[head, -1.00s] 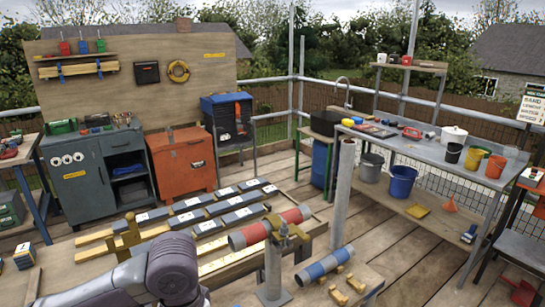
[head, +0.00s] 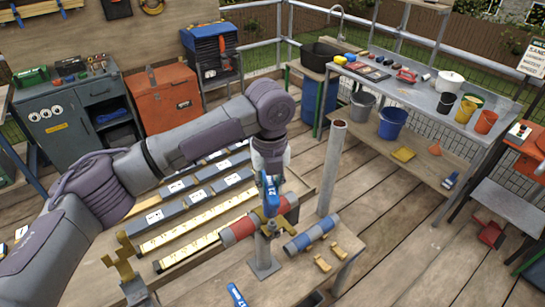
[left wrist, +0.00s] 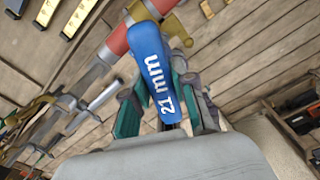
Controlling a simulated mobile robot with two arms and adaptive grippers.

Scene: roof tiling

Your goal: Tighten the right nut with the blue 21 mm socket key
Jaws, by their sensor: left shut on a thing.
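The blue socket key (head: 270,196) is upright in my left gripper (head: 270,176), which is shut on it. In the left wrist view the key's blue handle (left wrist: 152,62) reads "21 mm" and lies between the teal-sided fingers (left wrist: 152,108). The key stands over the brass clamp (head: 263,222) at the red-banded pipe (head: 238,231), which lies across a short upright post. The nuts are too small or hidden to make out, and I cannot tell whether the key's lower end touches one. My right gripper is not in view.
A blue-banded pipe (head: 311,234) with brass pieces (head: 323,264) lies to the right on the bench. A second blue-handled key (head: 237,295) lies at the front edge. A tall grey post (head: 332,168) stands close behind the clamp.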

